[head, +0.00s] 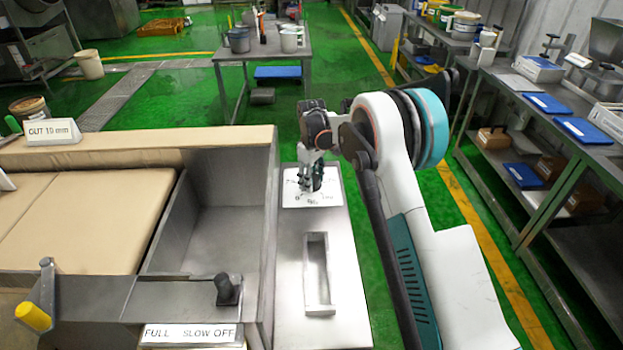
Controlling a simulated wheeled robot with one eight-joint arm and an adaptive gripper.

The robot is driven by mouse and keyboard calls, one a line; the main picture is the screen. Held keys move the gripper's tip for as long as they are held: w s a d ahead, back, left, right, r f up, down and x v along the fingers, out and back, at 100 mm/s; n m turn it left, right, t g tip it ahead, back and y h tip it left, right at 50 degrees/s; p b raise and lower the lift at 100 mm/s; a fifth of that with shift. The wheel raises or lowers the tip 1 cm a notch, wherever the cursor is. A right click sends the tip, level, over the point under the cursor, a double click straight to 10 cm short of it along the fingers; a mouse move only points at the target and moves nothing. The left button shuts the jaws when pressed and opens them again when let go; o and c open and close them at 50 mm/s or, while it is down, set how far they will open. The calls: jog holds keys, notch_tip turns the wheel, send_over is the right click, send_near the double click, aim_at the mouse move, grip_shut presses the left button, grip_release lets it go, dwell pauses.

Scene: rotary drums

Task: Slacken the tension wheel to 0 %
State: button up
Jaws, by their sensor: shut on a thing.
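The tension wheel's white dial plate (325,197) lies on the steel side panel, right of the machine's trough. Marks run around the plate, but they are too small to read for certain. My gripper (310,184) points down over the plate and is shut on the small dark wheel at its middle. The fingers and wrist hide most of the wheel, so its setting does not show. My white and teal arm comes in from the right.
A recessed slot (318,275) is in the panel in front of the dial. A dark knob (227,289) stands behind the FULL SLOW OFF label (192,334). A yellow-ended lever (35,316) is at the left. A workbench (570,155) stands at the right.

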jog(key=shift+n, duration=1)
jog(key=o, duration=1.1)
jog(key=shift+c, duration=0.2)
jog(key=shift+r, duration=0.1)
notch_tip(320, 180, up, 12)
